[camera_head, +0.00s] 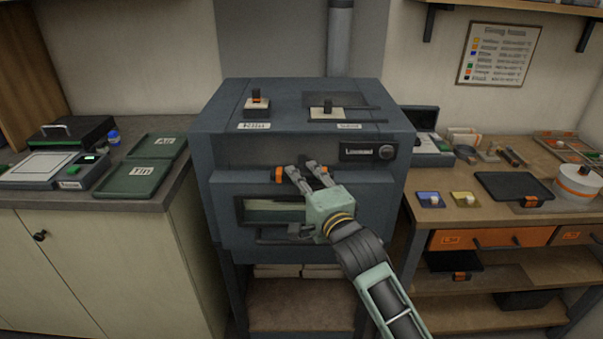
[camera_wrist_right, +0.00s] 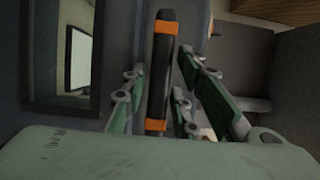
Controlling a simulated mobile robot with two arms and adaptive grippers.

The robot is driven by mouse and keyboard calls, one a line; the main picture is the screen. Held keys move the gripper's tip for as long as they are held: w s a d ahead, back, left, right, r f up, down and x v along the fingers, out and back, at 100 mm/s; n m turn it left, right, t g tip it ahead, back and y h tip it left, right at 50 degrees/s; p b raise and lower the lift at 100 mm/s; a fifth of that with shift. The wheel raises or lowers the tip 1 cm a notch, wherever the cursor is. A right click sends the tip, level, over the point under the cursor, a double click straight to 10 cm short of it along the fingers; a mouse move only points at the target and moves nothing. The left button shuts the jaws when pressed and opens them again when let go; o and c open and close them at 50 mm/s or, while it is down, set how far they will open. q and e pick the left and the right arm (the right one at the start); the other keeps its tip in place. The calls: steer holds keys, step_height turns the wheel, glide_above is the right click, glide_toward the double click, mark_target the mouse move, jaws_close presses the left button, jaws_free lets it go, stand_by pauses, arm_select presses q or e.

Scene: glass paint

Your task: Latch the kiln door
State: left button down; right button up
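The kiln (camera_head: 230,140) is a dark blue-grey box in the middle of the head view. Its front door (camera_head: 222,225) has a dark-framed window and looks shut or nearly so; I cannot tell whether it is latched. A black bar handle with orange bands (camera_wrist_right: 160,75) crosses the door above the window. My right gripper (camera_head: 301,171) is at this handle, its fingers pointing at the door. In the wrist view the fingers are apart, with the bar between them and gaps showing. The gripper hides part of the window and the bar's middle. My left gripper is not in view.
A counter with green trays (camera_head: 135,182) is at left. A wooden workbench (camera_head: 450,212) with pads and tools is close at right.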

steer(key=shift+x, duration=0.95)
jaws_close()
